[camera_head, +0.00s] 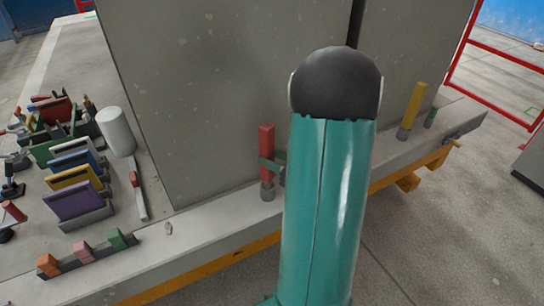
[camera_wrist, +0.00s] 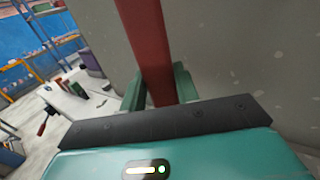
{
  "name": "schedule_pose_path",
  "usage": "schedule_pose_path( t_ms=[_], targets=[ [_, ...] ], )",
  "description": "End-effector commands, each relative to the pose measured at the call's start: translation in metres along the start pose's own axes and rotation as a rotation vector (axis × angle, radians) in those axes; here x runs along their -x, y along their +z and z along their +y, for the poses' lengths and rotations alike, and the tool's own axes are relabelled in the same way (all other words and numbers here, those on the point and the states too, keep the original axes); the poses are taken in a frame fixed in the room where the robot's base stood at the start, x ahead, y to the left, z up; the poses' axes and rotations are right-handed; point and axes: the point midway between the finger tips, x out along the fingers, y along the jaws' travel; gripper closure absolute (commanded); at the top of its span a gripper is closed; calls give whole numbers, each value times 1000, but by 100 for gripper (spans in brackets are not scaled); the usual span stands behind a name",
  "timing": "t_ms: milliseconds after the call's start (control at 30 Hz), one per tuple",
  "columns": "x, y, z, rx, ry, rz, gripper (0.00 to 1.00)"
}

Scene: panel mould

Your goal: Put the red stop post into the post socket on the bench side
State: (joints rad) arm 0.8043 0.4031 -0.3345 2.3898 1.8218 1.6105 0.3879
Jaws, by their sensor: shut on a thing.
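The red stop post (camera_head: 266,142) stands upright in front of the tall grey panel, above the bench side. My gripper (camera_head: 272,165) is shut on it; its green fingers lie around the post's lower part, partly hidden by my arm. The wrist view also shows the red post (camera_wrist: 150,50) between the two fingers of my gripper (camera_wrist: 158,88). A grey round post socket (camera_head: 267,193) is on the bench side directly under the post. The post's lower end meets the socket's top in the picture; I cannot tell how deep it sits.
A yellow post (camera_head: 416,104) stands in another grey socket (camera_head: 403,133) at the right, beside a small green post (camera_head: 431,117). The grey panel (camera_head: 190,100) rises close behind. Coloured plates, a white cylinder (camera_head: 116,131) and small blocks (camera_head: 82,251) occupy the bench's left.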

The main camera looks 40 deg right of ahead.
Motion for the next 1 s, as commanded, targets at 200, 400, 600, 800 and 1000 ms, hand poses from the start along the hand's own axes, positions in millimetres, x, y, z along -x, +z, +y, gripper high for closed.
schedule_pose_path(
  t_ms=[200, 400, 600, 800, 1000],
  targets=[
    [0, -4, 0, 1, 0, -2, 100],
    [0, -8, 0, 1, -1, -2, 100],
    [0, -13, 0, 0, -1, -1, 100],
    [0, -17, 0, 1, -1, -1, 100],
    [0, -22, 0, 1, -1, -1, 100]
  ],
)
